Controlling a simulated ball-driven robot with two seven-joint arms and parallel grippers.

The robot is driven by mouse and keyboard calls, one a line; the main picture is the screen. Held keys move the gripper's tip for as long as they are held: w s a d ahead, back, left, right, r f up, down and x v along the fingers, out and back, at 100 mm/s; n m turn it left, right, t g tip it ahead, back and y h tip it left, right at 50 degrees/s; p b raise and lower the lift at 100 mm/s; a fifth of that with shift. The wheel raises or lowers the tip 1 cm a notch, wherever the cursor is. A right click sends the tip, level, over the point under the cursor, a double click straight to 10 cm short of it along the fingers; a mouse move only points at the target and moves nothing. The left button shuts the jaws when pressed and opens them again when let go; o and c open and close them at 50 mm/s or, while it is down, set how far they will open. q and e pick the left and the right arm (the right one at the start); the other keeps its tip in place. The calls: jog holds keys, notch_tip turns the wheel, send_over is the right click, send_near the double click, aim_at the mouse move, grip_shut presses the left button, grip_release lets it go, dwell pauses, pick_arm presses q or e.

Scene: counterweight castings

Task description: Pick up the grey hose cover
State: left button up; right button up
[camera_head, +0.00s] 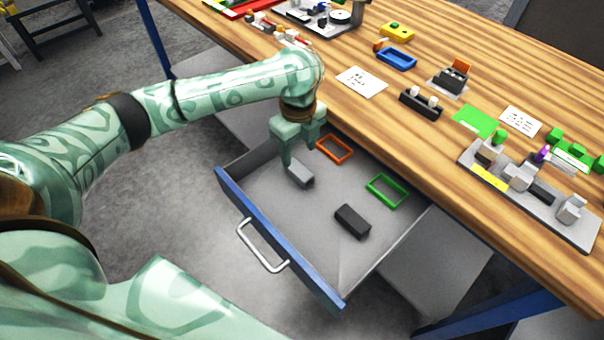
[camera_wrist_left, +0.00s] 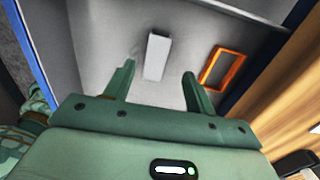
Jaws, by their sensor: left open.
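The grey hose cover (camera_head: 301,174) looks like a small grey block lying on the floor of the open drawer (camera_head: 330,255). It also shows in the left wrist view (camera_wrist_left: 157,57), ahead of and between the fingertips, apart from them. My left gripper (camera_head: 302,150) points down into the drawer just above the grey block. In the left wrist view its two fingers (camera_wrist_left: 158,76) are spread and nothing is between them. My right gripper is in neither view.
An orange frame (camera_head: 335,149), a green frame (camera_head: 386,190) and a dark block (camera_head: 352,221) also lie in the drawer. The wooden table (camera_head: 390,130) overhangs the drawer's back and carries many parts. The drawer's blue front (camera_head: 280,245) has a metal handle.

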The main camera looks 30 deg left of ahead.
aim_at(298, 168)
pick_arm(q)
jog(key=shift+s+f, duration=0.1)
jog(key=shift+f, duration=0.45)
jog(key=f+b, duration=0.4)
jog(key=f, duration=0.1)
jog(key=shift+s, duration=0.2)
jog(key=shift+r, duration=0.1)
jog(key=c, duration=0.8)
